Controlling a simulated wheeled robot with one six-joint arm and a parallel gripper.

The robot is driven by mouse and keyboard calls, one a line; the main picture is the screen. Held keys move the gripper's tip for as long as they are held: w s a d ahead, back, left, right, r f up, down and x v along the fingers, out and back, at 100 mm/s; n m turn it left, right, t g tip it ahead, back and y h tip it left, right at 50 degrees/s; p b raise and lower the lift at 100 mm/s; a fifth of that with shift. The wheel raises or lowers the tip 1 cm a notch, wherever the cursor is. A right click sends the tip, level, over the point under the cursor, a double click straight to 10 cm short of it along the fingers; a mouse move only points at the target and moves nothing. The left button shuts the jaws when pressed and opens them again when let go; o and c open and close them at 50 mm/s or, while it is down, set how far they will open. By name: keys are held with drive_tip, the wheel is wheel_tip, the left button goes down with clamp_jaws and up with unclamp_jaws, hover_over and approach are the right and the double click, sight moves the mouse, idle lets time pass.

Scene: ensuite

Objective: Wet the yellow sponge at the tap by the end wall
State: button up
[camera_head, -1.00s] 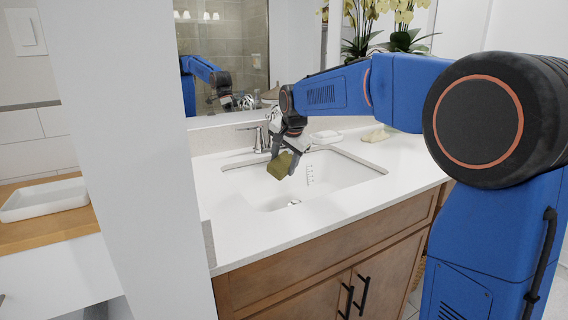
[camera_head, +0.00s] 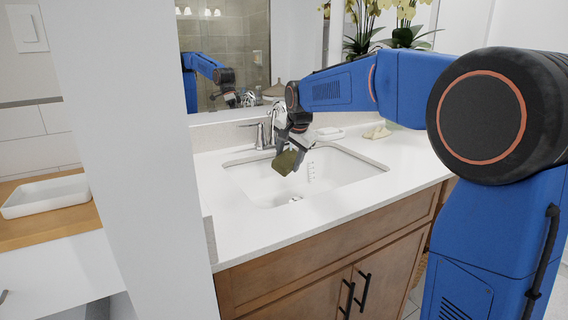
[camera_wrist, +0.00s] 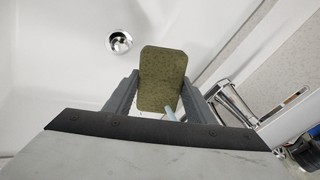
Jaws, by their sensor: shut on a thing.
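The olive-yellow sponge (camera_head: 286,162) is held above the left rear part of the sink basin (camera_head: 335,178). My gripper (camera_head: 293,152) is shut on it. In the wrist view the sponge (camera_wrist: 162,70) sits between the two fingers and juts past their tips. The chrome tap (camera_head: 262,136) stands behind the basin, close to my gripper, which hides part of it. The tap also shows in the wrist view (camera_wrist: 230,100), right of the sponge. A pale bluish streak (camera_wrist: 170,114) shows at the sponge's near edge; I cannot tell for sure whether it is water.
A white soap dish (camera_head: 328,134) and a pale beige item (camera_head: 377,132) lie on the counter behind the basin. The mirror (camera_head: 222,60) rises close behind. The front counter (camera_head: 270,228) is clear.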

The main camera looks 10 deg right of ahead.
drive_tip(key=shift+s, duration=0.15)
drive_tip(key=s+d, duration=0.1)
drive_tip(key=s, duration=0.6)
drive_tip(key=shift+s, duration=0.35)
idle(0.3)
idle(1.2)
drive_tip(key=s+r, duration=0.4)
drive_tip(key=s, duration=0.1)
drive_tip(key=shift+d, duration=0.3)
idle(0.6)
